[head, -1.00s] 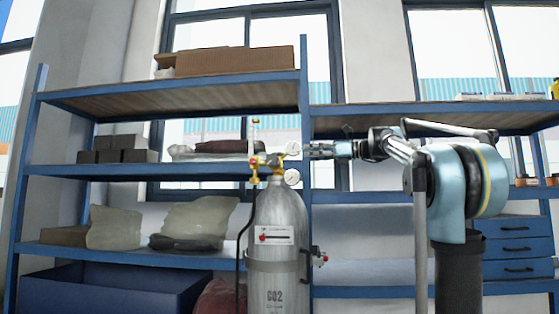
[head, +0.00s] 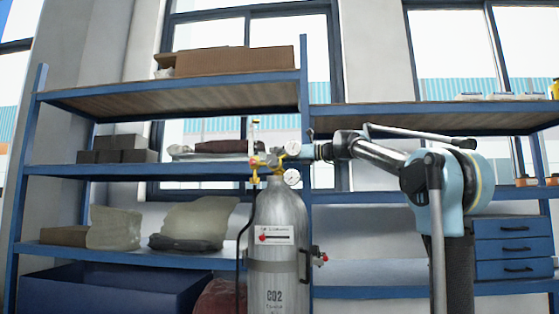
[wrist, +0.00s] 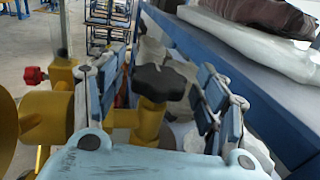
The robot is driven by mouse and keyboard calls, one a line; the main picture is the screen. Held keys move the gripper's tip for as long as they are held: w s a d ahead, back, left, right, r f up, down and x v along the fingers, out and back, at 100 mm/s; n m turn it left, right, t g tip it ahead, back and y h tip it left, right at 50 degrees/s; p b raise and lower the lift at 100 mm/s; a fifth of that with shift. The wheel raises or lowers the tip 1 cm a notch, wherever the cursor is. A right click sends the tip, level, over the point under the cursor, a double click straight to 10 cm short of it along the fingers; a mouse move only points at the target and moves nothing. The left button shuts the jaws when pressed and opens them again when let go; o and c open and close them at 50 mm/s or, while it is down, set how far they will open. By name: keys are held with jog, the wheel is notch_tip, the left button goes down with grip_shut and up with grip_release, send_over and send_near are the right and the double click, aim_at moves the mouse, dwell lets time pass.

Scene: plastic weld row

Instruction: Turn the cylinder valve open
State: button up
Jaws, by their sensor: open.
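The grey CO2 cylinder (head: 277,215) stands upright in front of the shelving in the head view. Yellow brass valve fittings (head: 262,162) and two round gauges (head: 292,177) sit on its top. In the wrist view the black lobed valve knob (wrist: 160,82) sits on a yellow brass stem (wrist: 150,120). My gripper (wrist: 164,74) is open, with one blue-padded finger left of the knob and the other right of it. Gaps show between knob and both fingers. In the head view my gripper (head: 283,156) is at the valve from the right; the knob cannot be made out there.
A yellow fitting with a red knob (wrist: 35,76) and a clear tube (wrist: 60,30) are close to the left finger. A blue shelf edge (wrist: 230,60) with bags runs along the right of the wrist view. Blue shelving (head: 180,170) stands behind the cylinder.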

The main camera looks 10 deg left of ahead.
jog(key=shift+a, duration=0.2)
jog(key=c, duration=1.1)
jog(key=shift+d, duration=0.15)
